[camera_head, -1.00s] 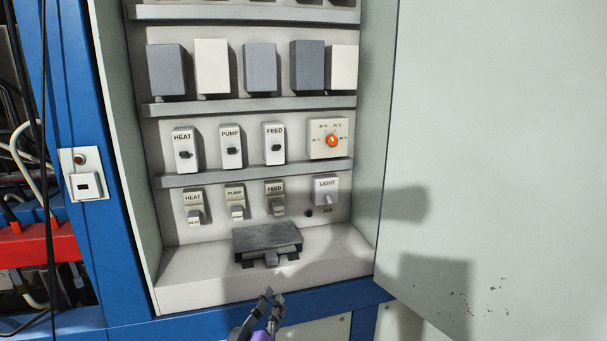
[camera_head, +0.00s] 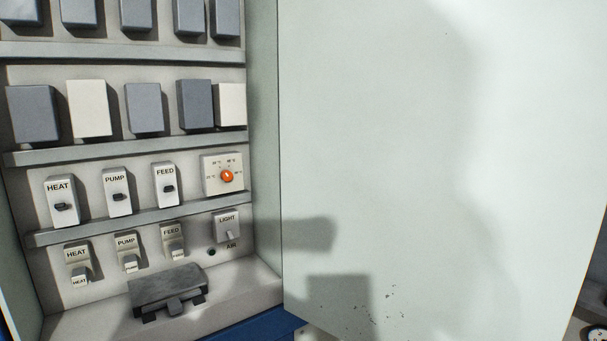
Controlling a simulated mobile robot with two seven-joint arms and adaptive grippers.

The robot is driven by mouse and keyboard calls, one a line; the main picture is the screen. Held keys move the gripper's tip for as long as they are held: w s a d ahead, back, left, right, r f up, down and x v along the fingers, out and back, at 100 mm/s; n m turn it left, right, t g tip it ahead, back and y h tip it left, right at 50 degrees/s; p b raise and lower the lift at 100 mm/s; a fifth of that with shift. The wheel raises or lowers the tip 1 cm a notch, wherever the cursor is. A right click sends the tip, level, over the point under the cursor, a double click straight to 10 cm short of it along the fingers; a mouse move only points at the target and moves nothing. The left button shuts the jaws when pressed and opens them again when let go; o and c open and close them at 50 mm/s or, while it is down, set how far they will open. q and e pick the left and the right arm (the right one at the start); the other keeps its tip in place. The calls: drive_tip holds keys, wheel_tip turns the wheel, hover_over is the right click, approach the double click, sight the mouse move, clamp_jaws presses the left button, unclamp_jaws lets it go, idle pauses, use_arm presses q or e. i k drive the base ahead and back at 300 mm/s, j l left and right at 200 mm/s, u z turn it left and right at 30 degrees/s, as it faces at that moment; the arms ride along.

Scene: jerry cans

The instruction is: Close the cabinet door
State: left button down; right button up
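The cabinet door (camera_head: 420,150) is a large pale grey-green panel that stands open on the right, with its hinge side along the cabinet's right wall (camera_head: 263,130). Its outer edge shows at the far right. Dark shadows fall across its lower left and right parts. The open cabinet shows rows of switches and boxes, with an orange dial (camera_head: 227,176) near its right wall. Neither of my grippers is in the picture now.
A dark grey block (camera_head: 168,288) sits on the cabinet's bottom ledge (camera_head: 235,290). A blue frame (camera_head: 262,329) runs below it. A small round object (camera_head: 596,334) shows at the lower right, beyond the door's edge.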

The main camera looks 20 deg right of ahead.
sight(443, 163)
drive_tip(key=i+l, duration=0.1)
drive_tip(key=l, duration=1.45)
drive_tip(key=i+l, duration=0.15)
drive_tip(key=l, duration=0.6)
drive_tip(key=i+l, duration=0.1)
drive_tip(key=l, duration=1.45)
drive_tip(key=l+u, duration=0.15)
drive_tip(key=u, duration=0.2)
drive_tip(key=l+u, duration=0.2)
drive_tip(key=u, duration=0.15)
drive_tip(key=l+u, duration=0.2)
drive_tip(key=u, duration=0.65)
